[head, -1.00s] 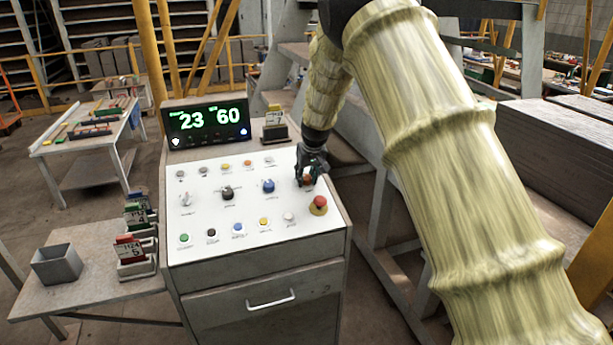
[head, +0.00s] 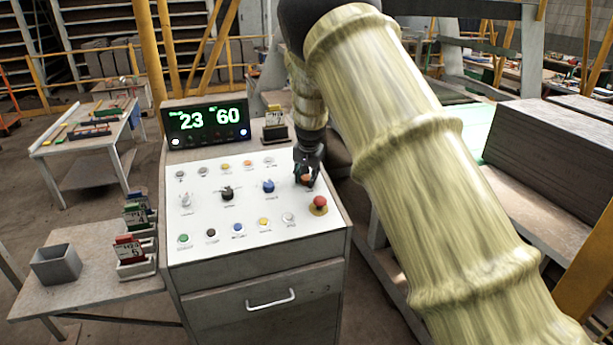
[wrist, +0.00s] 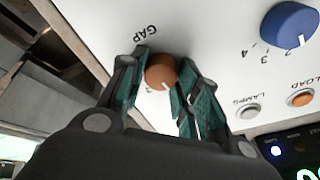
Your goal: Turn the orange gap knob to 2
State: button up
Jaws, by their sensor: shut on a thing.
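The orange gap knob (wrist: 160,72) sits on the white panel beside the printed word GAP in the wrist view. In the head view the knob (head: 306,180) is mostly hidden by my gripper (head: 307,172). In the wrist view my gripper (wrist: 164,85) has its green-padded fingers on either side of the knob, shut on it. A white pointer line shows on the knob's lower edge. Its scale digits are mostly hidden by the fingers, so I cannot tell the setting.
A blue knob (head: 268,186) with a numbered scale, a black knob (head: 227,192) and a grey knob (head: 185,200) are on the same panel. A red mushroom button (head: 319,202) stands just below my gripper. The display (head: 206,121) reads 23 and 60.

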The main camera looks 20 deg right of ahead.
jog(key=shift+m, duration=0.7)
jog(key=o, duration=1)
jog(key=shift+r, duration=0.1)
jog(key=v, duration=1.1)
jog(key=shift+r, duration=0.45)
jog(key=shift+s, duration=0.15)
